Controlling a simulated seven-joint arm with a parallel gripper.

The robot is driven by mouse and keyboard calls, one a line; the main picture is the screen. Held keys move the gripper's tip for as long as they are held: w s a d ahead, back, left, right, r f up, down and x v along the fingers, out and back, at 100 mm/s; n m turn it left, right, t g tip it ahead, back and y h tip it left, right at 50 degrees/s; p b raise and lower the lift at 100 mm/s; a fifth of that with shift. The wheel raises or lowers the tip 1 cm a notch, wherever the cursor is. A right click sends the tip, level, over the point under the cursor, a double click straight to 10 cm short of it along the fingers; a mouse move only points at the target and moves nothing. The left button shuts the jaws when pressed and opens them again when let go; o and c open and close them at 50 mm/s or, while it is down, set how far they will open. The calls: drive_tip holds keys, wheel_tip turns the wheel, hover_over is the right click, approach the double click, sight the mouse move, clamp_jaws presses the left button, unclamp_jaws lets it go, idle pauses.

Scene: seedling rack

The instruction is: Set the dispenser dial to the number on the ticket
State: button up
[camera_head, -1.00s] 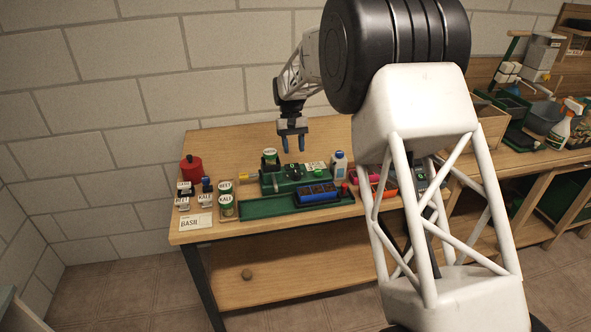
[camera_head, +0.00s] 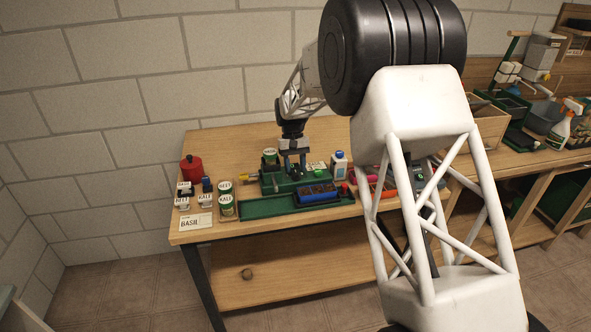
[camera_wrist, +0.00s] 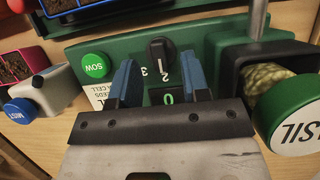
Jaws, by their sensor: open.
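The green dispenser (camera_head: 270,187) stands on the bench. Its black dial (camera_wrist: 160,50) shows in the wrist view, with white numerals beside it; the exact setting is hard to read. My gripper (camera_wrist: 161,62) is open, its blue fingers pointing down at the dispenser, one on each side of the dial. I cannot tell whether they touch it. In the head view my gripper (camera_head: 294,168) hides the dial. A green display reading 0 (camera_wrist: 168,97) lies between the fingers. A white BASIL card (camera_head: 195,222), possibly the ticket, lies at the bench's front left; no number on it is legible.
A green SOW button (camera_wrist: 95,65) and a white MIST bottle (camera_wrist: 45,92) are left of the fingers in the wrist view; a basil can (camera_wrist: 295,115) is close on the right. A blue seedling tray (camera_head: 318,193) lies in front of the dispenser.

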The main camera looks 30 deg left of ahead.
drive_tip(key=shift+s+d+f, duration=0.2)
drive_tip(key=shift+f, duration=0.45)
clamp_jaws()
drive_tip(key=shift+m, duration=0.5)
drive_tip(key=m, duration=0.2)
drive_tip(key=m+g+y, duration=0.1)
drive_tip(key=shift+w+d+m+y, duration=0.1)
drive_tip(key=shift+d+m+y, duration=0.1)
drive_tip(key=shift+m+y, duration=0.15)
drive_tip(key=m+y, duration=0.1)
drive_tip(key=m, duration=0.1)
drive_tip(key=m+y, duration=0.1)
drive_tip(key=m, duration=0.2)
drive_tip(key=shift+d, duration=0.15)
drive_tip(key=shift+m, duration=0.25)
